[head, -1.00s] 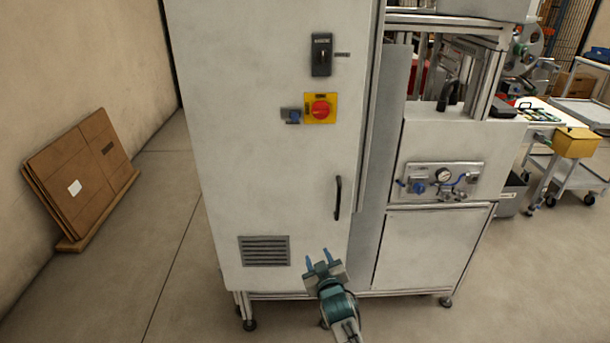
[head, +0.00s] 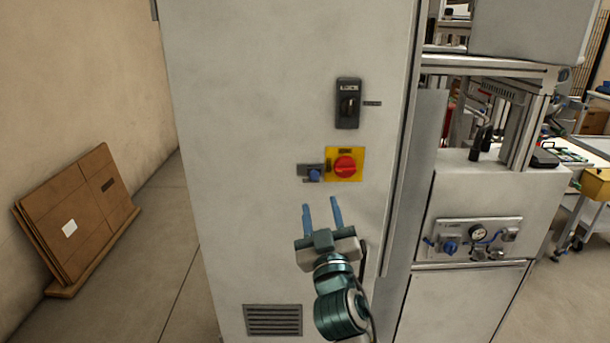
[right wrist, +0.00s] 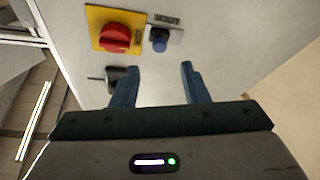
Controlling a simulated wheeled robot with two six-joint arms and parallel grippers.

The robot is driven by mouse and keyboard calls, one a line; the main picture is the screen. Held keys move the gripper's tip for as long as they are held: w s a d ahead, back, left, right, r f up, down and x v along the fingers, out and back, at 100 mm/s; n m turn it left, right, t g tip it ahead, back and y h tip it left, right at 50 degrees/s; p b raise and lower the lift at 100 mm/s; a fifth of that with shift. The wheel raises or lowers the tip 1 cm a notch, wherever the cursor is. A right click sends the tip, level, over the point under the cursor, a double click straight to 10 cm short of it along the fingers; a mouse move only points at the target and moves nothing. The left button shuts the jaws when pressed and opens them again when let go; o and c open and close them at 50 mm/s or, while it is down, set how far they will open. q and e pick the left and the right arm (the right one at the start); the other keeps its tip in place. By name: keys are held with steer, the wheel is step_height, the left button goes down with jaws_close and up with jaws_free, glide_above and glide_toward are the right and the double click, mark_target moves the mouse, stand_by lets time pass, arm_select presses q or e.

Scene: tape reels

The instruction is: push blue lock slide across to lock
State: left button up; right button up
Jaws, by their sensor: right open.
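The blue lock slide (head: 314,175) sits on a small grey plate (head: 306,169) on the cabinet door, just left of the red rotary switch (head: 345,166) on its yellow plate. In the right wrist view the blue slide (right wrist: 159,42) is ahead of my fingers, to the right of the red switch (right wrist: 114,38). My right gripper (head: 321,206) is open and empty, with its blue fingers pointing up, a little below the slide in the head view. The fingers (right wrist: 160,78) appear apart from the slide. My left gripper is not in view.
A black handle lock (head: 348,103) is on the door above the red switch. A vent grille (head: 273,320) is low on the door. A pneumatic panel with a gauge (head: 478,233) is at the right. Cardboard (head: 85,215) leans on the left wall.

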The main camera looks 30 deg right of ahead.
mark_target(315, 177)
steer(key=p+x, duration=0.2)
steer(key=x, duration=0.5)
steer(key=shift+w+d+r+p, duration=0.15)
steer(key=shift+w+r+p, duration=0.05)
steer(key=shift+w+p, duration=0.1)
steer(key=shift+w+d+r, duration=0.1)
steer(key=shift+w+d, duration=0.1)
steer(key=shift+w, duration=0.15)
jaws_close()
steer(key=shift+s+d+b, duration=0.2)
steer(key=shift+d+b, duration=0.15)
steer(key=shift+b, duration=0.15)
steer(key=shift+s+d, duration=0.2)
steer(key=shift+d, duration=0.1)
jaws_free()
